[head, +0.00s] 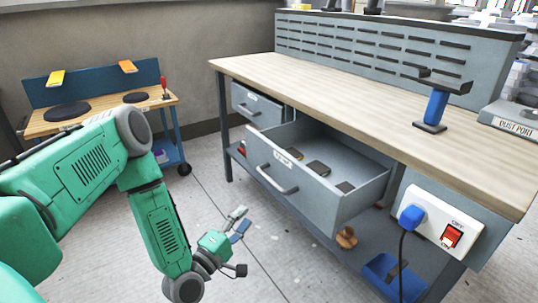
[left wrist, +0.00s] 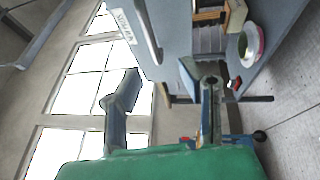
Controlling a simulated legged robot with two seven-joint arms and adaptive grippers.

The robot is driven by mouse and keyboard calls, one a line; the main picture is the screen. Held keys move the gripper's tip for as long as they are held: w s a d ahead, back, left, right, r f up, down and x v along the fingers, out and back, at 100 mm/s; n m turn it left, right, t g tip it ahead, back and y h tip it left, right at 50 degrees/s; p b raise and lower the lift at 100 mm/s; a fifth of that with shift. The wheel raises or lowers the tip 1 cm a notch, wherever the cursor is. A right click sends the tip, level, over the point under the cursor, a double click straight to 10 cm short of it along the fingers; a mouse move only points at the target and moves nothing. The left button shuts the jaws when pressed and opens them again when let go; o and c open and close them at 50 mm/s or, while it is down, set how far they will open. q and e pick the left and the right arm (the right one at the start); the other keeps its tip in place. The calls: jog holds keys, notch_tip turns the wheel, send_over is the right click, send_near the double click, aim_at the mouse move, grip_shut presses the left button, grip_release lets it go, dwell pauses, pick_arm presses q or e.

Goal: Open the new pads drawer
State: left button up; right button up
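Two grey drawers hang under the workbench. The large drawer (head: 320,200) is pulled far out, with several dark flat pads (head: 317,167) inside. The smaller drawer (head: 250,108), further left, appears to stand out slightly. Both fronts carry a handle and a white label too small to read in the head view. My left gripper (head: 240,245) is open and empty, low in front of the large drawer and apart from its handle (head: 275,181). In the left wrist view, its fingers (left wrist: 164,100) are spread, with a grey drawer front and handle (left wrist: 148,32) beyond. My right gripper is out of view.
The wooden workbench top (head: 350,95) holds a blue-handled tool (head: 434,105). A switch box (head: 440,222) with a plug and hanging cable is at the bench's right end. A lower shelf holds a blue tray (head: 392,278). A small cart (head: 100,112) stands left; floor between is clear.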

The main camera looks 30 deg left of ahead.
pick_arm(q)
jog(key=r, duration=0.1)
send_near(269, 178)
jog(key=w, duration=0.2)
jog(key=w+b, duration=0.1)
jog(key=w, duration=0.7)
jog(key=shift+r+b, duration=0.2)
jog(key=shift+b, duration=0.2)
jog(key=shift+w+d+r, duration=0.1)
jog(key=shift+d, duration=0.2)
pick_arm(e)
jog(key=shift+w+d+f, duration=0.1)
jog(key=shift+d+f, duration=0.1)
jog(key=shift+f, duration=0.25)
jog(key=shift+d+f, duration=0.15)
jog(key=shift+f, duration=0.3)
pick_arm(q)
jog(key=c, duration=0.5)
jog(key=shift+a, duration=0.15)
grip_shut()
jog(key=shift+a, duration=0.1)
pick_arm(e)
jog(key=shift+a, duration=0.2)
